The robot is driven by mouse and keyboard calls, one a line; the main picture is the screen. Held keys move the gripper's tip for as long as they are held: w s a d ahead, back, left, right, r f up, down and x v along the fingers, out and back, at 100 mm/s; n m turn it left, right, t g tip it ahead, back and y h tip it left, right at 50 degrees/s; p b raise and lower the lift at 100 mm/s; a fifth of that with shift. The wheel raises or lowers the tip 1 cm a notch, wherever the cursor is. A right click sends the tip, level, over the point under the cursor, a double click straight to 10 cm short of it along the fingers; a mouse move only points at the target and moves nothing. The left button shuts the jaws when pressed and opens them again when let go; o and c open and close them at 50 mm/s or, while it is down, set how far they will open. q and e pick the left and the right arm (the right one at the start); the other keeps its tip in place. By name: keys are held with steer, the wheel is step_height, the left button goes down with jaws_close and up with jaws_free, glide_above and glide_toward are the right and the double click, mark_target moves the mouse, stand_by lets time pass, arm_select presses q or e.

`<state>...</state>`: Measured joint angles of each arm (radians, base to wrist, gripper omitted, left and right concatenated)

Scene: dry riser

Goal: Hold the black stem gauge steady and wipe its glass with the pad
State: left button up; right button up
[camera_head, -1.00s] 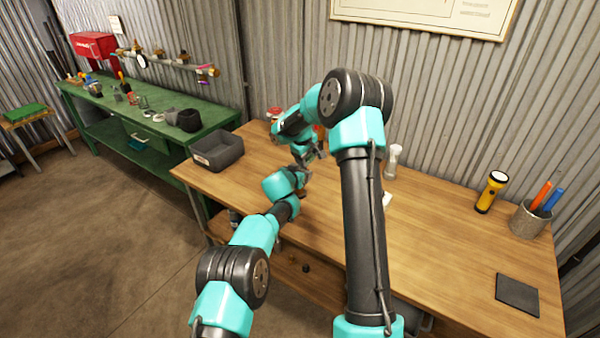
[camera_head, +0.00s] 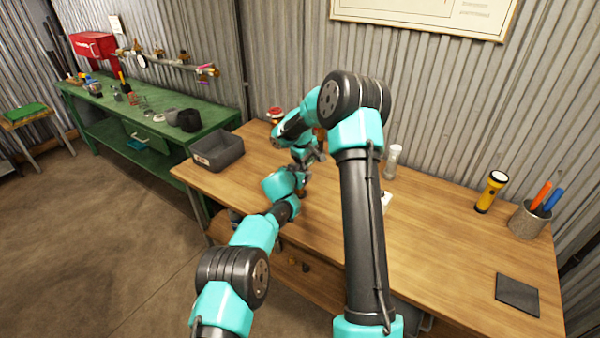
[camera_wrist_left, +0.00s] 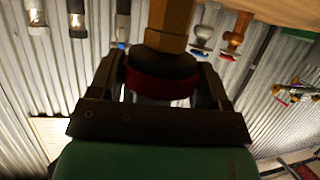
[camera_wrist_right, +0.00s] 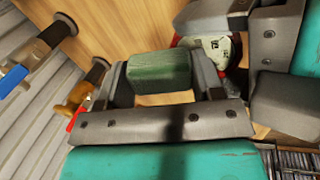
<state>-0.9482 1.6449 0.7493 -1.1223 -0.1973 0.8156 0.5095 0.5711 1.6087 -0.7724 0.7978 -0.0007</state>
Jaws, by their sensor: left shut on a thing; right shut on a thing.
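My left gripper (camera_wrist_left: 160,82) is shut on the gauge (camera_wrist_left: 160,68), a dark round body with a red band and a brass hex stem (camera_wrist_left: 170,22). The gauge's pale dial face (camera_wrist_right: 213,50) shows in the right wrist view, partly hidden behind my right gripper. My right gripper (camera_wrist_right: 160,80) is shut on a green block-like pad (camera_wrist_right: 158,72). The pad overlaps the edge of the dial in that view; I cannot tell if they touch. In the head view my right gripper (camera_head: 308,155) is close above the left one, and the arms hide the gauge and pad.
A grey open bin (camera_head: 220,152) stands at the bench's left end. A clear jar (camera_head: 393,162), a yellow flashlight (camera_head: 491,192), a pen cup (camera_head: 530,220) and a dark flat square (camera_head: 517,294) are on the right. The bench (camera_head: 450,245) between them is mostly clear.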

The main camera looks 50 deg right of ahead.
steer(key=shift+f, duration=0.15)
steer(key=shift+a, duration=0.1)
steer(key=shift+a+f, duration=0.15)
steer(key=shift+a, duration=0.65)
steer(key=shift+a+f, duration=0.1)
steer(key=shift+a, duration=0.7)
steer(key=shift+d, duration=0.1)
steer(key=shift+s+d, duration=0.1)
steer(key=shift+d, duration=0.65)
